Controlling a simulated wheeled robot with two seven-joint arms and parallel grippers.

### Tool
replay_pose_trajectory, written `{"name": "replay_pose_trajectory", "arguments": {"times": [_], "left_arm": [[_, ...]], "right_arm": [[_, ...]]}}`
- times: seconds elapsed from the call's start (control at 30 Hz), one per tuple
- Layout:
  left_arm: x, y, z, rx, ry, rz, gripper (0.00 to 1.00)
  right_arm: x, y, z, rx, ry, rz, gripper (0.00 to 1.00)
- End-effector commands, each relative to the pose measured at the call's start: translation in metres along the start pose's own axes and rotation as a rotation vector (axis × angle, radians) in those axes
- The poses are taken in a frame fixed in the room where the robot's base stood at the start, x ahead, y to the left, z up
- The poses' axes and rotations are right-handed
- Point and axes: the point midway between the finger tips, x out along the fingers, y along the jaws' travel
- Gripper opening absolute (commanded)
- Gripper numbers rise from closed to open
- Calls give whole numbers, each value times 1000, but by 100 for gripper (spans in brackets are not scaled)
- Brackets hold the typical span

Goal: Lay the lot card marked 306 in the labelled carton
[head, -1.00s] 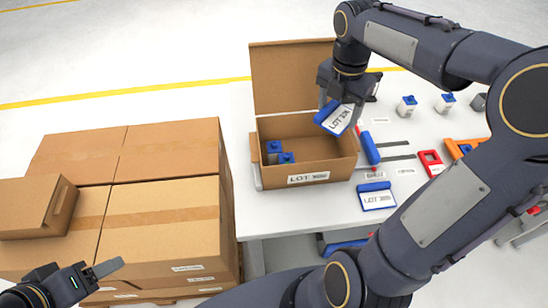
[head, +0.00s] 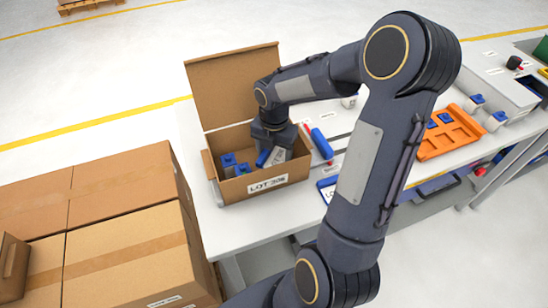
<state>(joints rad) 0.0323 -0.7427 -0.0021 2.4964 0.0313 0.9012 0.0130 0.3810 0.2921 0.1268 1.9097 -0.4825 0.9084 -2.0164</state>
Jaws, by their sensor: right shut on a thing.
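The labelled carton (head: 222,192) stands open on the white table, its lid raised at the back and a white LOT label (head: 268,184) on its front; the label's number is hard to read. My right gripper (head: 274,150) reaches down into the carton's right part, shut on the lot card (head: 278,155), a white card with a blue edge. The card is tilted and partly hidden by the gripper, and its number cannot be read. Blue-topped items (head: 231,166) sit in the carton's left part. My left gripper is not in view.
Another blue-edged card (head: 326,187) lies on the table, partly behind my right arm. A blue-handled tool (head: 321,143) lies right of the carton. An orange tray (head: 450,135) and blue-topped containers (head: 494,121) stand farther right. Large stacked boxes (head: 120,235) fill the lower left.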

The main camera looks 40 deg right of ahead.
Motion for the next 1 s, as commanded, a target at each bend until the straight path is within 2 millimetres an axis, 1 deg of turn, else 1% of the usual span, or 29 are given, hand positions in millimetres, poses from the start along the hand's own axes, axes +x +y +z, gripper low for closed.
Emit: {"name": "replay_pose_trajectory", "arguments": {"times": [0.03, 0.1, 0.2, 0.47, 0.57, 0.6, 0.73, 0.77, 1.0], "left_arm": [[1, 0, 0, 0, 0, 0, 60], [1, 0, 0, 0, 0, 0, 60], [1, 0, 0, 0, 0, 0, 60], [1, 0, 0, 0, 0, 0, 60], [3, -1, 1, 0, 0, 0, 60], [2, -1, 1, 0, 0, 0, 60], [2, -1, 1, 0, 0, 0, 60], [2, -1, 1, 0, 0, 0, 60], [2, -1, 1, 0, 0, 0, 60]], "right_arm": [[10, 0, 0, 1, 3, -4, 41], [20, 0, 0, 0, 2, -3, 41], [28, 0, 0, 0, 1, -2, 41], [28, 0, 0, 1, 0, 0, 41], [32, 0, 0, 1, 0, 0, 41], [31, 0, 0, 1, 0, 0, 67], [31, 0, 0, 1, 0, 0, 84], [31, 0, 0, 1, 0, 0, 87], [30, 0, 0, 1, 0, 0, 87]]}}
